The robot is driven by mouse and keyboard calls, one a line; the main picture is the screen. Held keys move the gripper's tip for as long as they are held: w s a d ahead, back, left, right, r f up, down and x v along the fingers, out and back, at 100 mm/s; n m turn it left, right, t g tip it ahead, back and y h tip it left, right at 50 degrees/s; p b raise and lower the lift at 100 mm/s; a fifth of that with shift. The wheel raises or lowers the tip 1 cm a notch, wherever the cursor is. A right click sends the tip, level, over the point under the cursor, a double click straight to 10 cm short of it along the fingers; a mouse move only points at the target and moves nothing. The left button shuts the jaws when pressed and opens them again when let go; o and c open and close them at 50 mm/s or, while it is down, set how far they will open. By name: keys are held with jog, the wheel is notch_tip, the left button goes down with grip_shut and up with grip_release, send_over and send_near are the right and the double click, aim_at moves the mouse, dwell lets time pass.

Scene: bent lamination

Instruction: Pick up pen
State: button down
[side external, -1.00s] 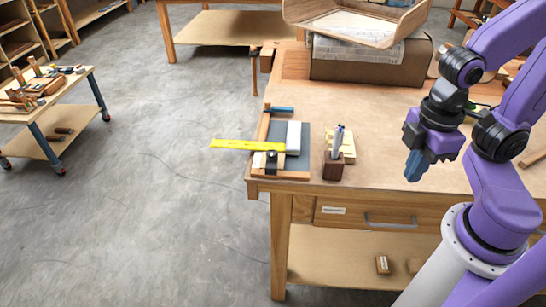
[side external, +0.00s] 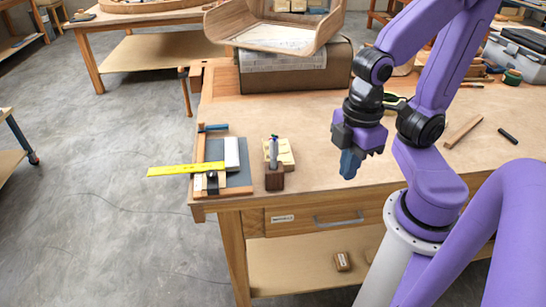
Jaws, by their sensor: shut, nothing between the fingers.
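A pen (side external: 274,147) stands upright in a small dark wooden block (side external: 274,179) near the front left of the workbench. It looks light with a dark tip, but it is too small to make out fully. My gripper (side external: 348,168) hangs to the right of the pen, apart from it, above the front part of the bench. Its blue fingers point down and are shut with nothing between them.
A yellow notepad (side external: 283,153) lies behind the block. To its left are a wooden-edged board (side external: 239,177) and a yellow ruler (side external: 172,170) overhanging the bench's left edge. A box (side external: 296,69) with a wooden tray (side external: 225,30) stands behind. Bench space around my gripper is clear.

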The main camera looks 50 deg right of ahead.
jog(key=c, duration=0.9)
grip_release()
notch_tip(320, 180, up, 9)
jog(key=n, duration=0.3)
send_over(273, 157)
jog(key=f, duration=1.1)
jog(key=shift+w+d, duration=0.15)
jog(key=shift+w, duration=0.15)
jog(key=shift+d+f, duration=0.15)
jog(key=shift+f, duration=1.15)
jog(key=shift+d+f, duration=0.15)
jog(key=shift+f, duration=1.15)
